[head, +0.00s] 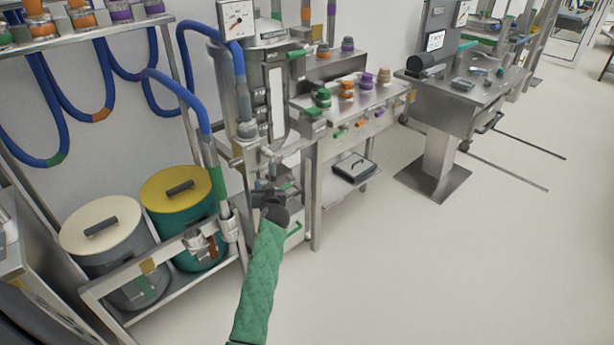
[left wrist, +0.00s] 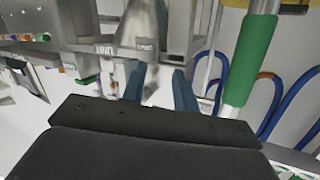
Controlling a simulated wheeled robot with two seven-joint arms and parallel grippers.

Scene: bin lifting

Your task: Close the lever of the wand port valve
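My left gripper (head: 268,190) is at the front of the tall steel station (head: 250,110), at the end of the green-sleeved arm. In the left wrist view its two dark fingers (left wrist: 159,88) stand apart, with a labelled steel part (left wrist: 148,45) beyond them; I cannot tell whether they touch it. A small green piece (head: 287,186) shows just right of the gripper in the head view; I cannot tell whether it is the lever. A steel wand with a green grip (head: 217,184) stands upright left of the gripper; the green grip also shows in the left wrist view (left wrist: 250,60). My right gripper is out of view.
A low steel rack (head: 170,300) holds a cream-lidded bin (head: 100,215) and a yellow-lidded bin (head: 180,187). Steel fittings with a brown lever (head: 212,246) sit at its front. A bench with coloured caps (head: 350,100) stands right of the station. The floor (head: 450,260) at the right is clear.

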